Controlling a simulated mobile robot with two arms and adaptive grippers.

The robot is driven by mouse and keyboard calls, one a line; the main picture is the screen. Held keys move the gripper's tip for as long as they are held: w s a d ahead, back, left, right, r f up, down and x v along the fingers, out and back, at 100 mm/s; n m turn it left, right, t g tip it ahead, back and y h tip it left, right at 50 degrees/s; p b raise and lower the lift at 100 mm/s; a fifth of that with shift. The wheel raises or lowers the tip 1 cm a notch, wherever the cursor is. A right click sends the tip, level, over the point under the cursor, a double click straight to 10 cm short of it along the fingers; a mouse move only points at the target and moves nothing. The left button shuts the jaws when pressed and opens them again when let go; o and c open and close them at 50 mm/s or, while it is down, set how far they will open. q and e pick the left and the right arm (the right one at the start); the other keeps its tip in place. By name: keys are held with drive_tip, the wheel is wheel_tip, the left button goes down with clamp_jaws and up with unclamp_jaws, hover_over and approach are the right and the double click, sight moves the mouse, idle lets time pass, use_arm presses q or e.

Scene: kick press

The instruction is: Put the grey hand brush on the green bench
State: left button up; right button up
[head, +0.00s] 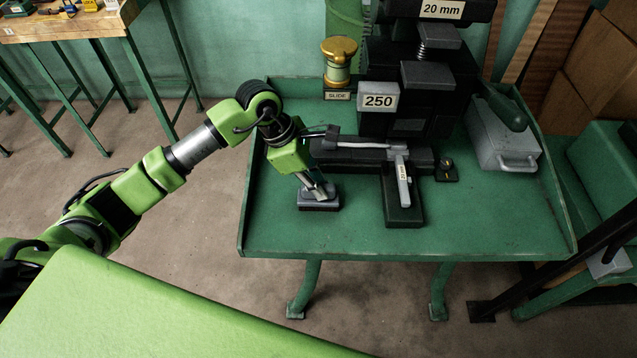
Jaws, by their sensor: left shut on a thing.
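The grey hand brush (319,202) is at the left part of the green bench (490,225), with its dark bristles facing down. It looks level and at the bench top; I cannot tell whether the bristles touch the surface or hang just above it. My left gripper (318,190) points down from above and is shut on the brush, hiding part of its top. My right gripper is not in view.
The front right is clear.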

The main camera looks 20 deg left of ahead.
use_arm(q)
drive_tip(key=o, duration=1)
drive_tip(key=shift+o, duration=0.2)
drive_tip(key=v, duration=1.2)
